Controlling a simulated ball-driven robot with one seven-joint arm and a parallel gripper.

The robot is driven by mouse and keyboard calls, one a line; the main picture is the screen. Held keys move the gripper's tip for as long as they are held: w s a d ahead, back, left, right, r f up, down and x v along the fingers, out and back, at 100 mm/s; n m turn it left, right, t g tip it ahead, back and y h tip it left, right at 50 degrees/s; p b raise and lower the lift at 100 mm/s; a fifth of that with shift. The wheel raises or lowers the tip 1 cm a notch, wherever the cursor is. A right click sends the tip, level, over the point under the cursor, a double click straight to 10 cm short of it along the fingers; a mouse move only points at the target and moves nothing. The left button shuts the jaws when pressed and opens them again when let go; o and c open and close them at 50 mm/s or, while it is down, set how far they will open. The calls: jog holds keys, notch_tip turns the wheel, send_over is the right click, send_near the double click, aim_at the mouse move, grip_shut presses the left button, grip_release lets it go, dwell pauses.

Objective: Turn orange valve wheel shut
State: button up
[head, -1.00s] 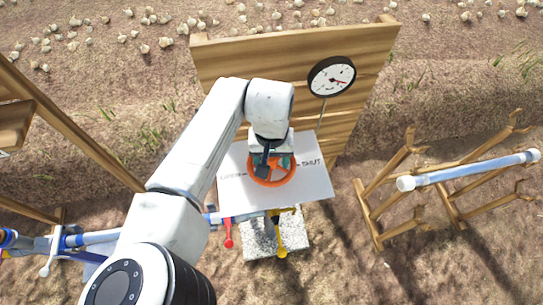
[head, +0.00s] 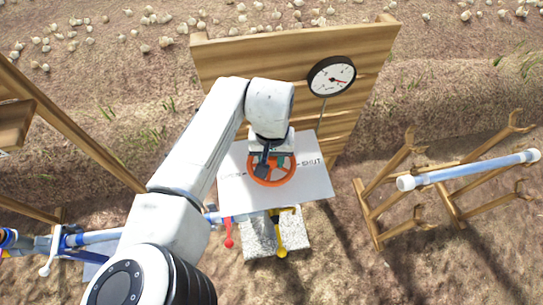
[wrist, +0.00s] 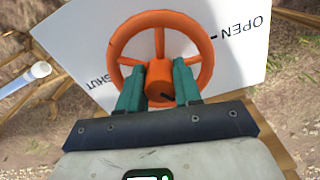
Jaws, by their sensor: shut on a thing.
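The orange valve wheel (head: 273,180) lies over a white plate (head: 315,192) marked OPEN on the left and SHUT on the right in the head view. In the wrist view the wheel (wrist: 204,35) shows its rim, spokes and round hub (wrist: 158,82), with a dark mark on the hub. My gripper (wrist: 158,88) is shut on the hub, its green fingers on either side of it. In the head view my gripper (head: 268,160) comes down from above and covers the back part of the wheel.
A round gauge (head: 331,77) with a red needle is on the wooden board (head: 230,65) behind the plate. A wooden rack (head: 410,190) holding a pale pipe (head: 470,169) stands at right.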

jog(key=m, duration=0.5)
jog(key=shift+m+p, duration=0.3)
jog(key=shift+p, duration=0.05)
jog(key=m, duration=0.6)
jog(key=shift+a+m, duration=0.15)
jog(key=shift+m, duration=0.15)
jog(key=m+b, duration=0.1)
jog(key=m, duration=0.5)
jog(key=shift+w+b, duration=0.15)
jog(key=shift+b, duration=0.25)
jog(key=m+b, duration=0.1)
jog(key=m, duration=0.5)
jog(key=shift+w+a+b, duration=0.1)
jog(key=shift+b, duration=0.3)
jog(key=shift+m, duration=0.3)
jog(key=shift+r, duration=0.1)
jog(key=o, duration=0.8)
jog(key=shift+o, duration=1.2)
